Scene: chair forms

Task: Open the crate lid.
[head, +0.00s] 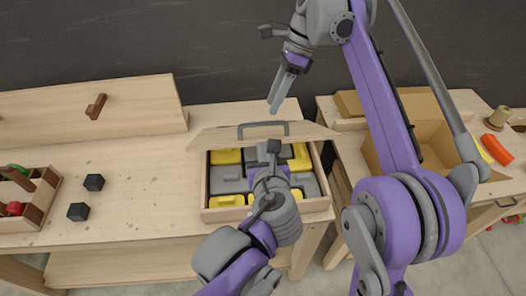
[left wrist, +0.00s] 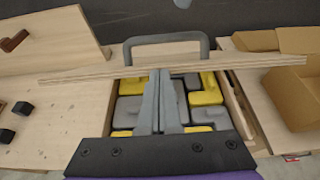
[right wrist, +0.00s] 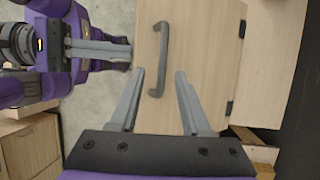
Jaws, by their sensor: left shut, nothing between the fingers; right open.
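The wooden crate (head: 272,210) stands on the workbench with its pale lid (head: 215,136) raised at the front and tilted. The lid has a grey handle (head: 262,125); the handle also shows in the left wrist view (left wrist: 165,38). My left gripper (head: 270,146) is shut and empty, its fingertips at the lid's raised front edge in the left wrist view (left wrist: 160,72); exact contact is unclear. My right gripper (head: 272,104) is open above the lid. In the right wrist view its fingers (right wrist: 160,72) point at the lid (right wrist: 205,50), near the handle (right wrist: 161,55), apart from it.
Several yellow and grey cases (head: 228,174) fill the crate. Two black cubes (head: 94,182) and a wooden tote (head: 38,205) sit to the left. A wooden panel with a brown peg (head: 95,106) stands behind. An open cardboard box (head: 435,140) is on the right bench.

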